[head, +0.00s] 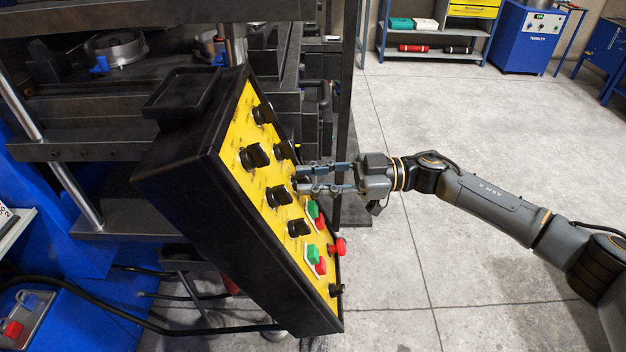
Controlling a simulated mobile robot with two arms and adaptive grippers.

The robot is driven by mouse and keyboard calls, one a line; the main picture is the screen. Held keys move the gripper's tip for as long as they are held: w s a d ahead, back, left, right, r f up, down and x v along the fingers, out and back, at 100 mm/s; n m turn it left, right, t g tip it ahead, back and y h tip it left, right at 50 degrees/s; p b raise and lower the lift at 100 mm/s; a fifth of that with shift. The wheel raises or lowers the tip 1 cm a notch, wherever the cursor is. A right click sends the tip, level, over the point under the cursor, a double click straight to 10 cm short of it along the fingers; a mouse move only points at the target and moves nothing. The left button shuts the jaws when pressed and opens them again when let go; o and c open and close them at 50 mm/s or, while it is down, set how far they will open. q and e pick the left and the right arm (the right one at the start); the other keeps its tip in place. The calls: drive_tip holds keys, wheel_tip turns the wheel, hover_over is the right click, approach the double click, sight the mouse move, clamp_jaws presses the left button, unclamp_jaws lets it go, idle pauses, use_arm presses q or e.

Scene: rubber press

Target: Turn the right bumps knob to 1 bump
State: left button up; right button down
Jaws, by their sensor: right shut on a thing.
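A control box with a yellow panel (257,200) and a black casing stands tilted at the centre left. It bears several black knobs, among them one at the upper middle (254,156), one lower down (279,195) and one near the right edge (284,150). The panel labels are too small to read, so I cannot tell any knob's setting. My right gripper (301,178) reaches in from the right, with its fingers at the panel's right edge. It is shut on a knob there, which its fingers mostly hide. My left gripper is not in view.
Green and red buttons (313,210) and a red mushroom button (338,246) sit just below my right gripper. The dark press (90,145) stands behind the box. Bare concrete floor (440,120) lies open to the right. A black cable (150,325) runs at the lower left.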

drive_tip(key=shift+r, duration=0.15)
drive_tip(key=c, duration=1.4)
unclamp_jaws()
drive_tip(key=d, duration=0.8)
drive_tip(key=w+d, duration=0.1)
drive_tip(key=d, duration=0.3)
drive_tip(key=shift+w, duration=0.1)
